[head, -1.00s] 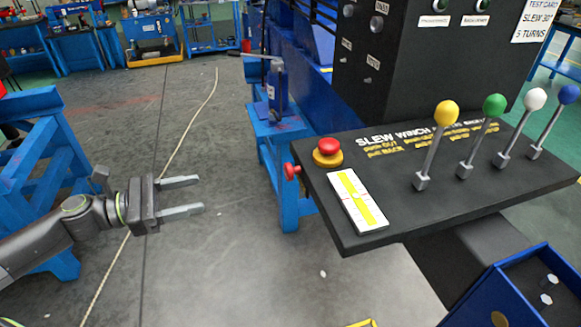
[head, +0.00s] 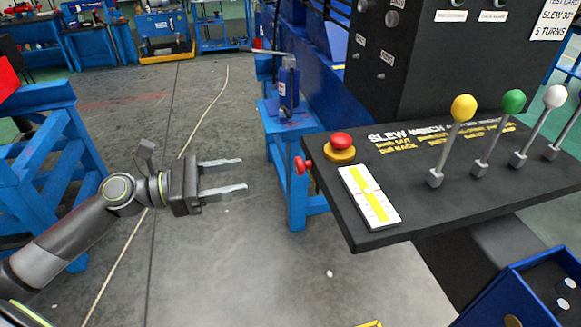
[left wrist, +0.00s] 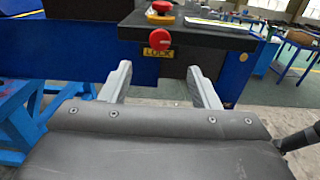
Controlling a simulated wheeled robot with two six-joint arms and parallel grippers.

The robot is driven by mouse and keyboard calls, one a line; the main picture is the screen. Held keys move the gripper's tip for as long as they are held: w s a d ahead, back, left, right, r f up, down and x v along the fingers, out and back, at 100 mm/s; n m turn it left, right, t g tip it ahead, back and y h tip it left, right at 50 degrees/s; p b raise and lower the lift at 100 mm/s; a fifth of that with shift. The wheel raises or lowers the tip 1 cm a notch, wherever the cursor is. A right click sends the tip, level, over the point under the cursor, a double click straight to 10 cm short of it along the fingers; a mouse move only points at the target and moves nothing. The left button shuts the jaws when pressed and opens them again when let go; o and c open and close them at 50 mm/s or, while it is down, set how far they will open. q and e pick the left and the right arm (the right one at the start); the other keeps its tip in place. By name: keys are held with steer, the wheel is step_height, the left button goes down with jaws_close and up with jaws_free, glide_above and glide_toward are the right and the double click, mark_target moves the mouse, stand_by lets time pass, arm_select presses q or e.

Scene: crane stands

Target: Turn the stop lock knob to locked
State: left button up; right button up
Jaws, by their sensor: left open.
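The stop lock knob (head: 301,165) is a small red knob on the left edge of the black control panel (head: 450,190). In the left wrist view the red knob (left wrist: 159,40) sits above a yellow "LOCK" label (left wrist: 157,53). A red mushroom button on a yellow base (head: 341,145) stands on the panel near it. My left gripper (head: 245,174) is open and empty, to the left of the knob and apart from it. In the left wrist view the knob lies ahead, between and above the open fingertips (left wrist: 161,75). My right gripper is not in view.
A white and yellow card (head: 369,197) lies beside the button. A blue stand with a vise (head: 288,85) is behind the knob. Blue trestles (head: 50,160) stand at left; floor below the gripper is clear.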

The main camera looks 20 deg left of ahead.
mark_target(296, 167)
arm_select(q)
steer(key=shift+p+x, duration=1.85)
steer(key=shift+x, duration=4.05)
steer(key=c, duration=1)
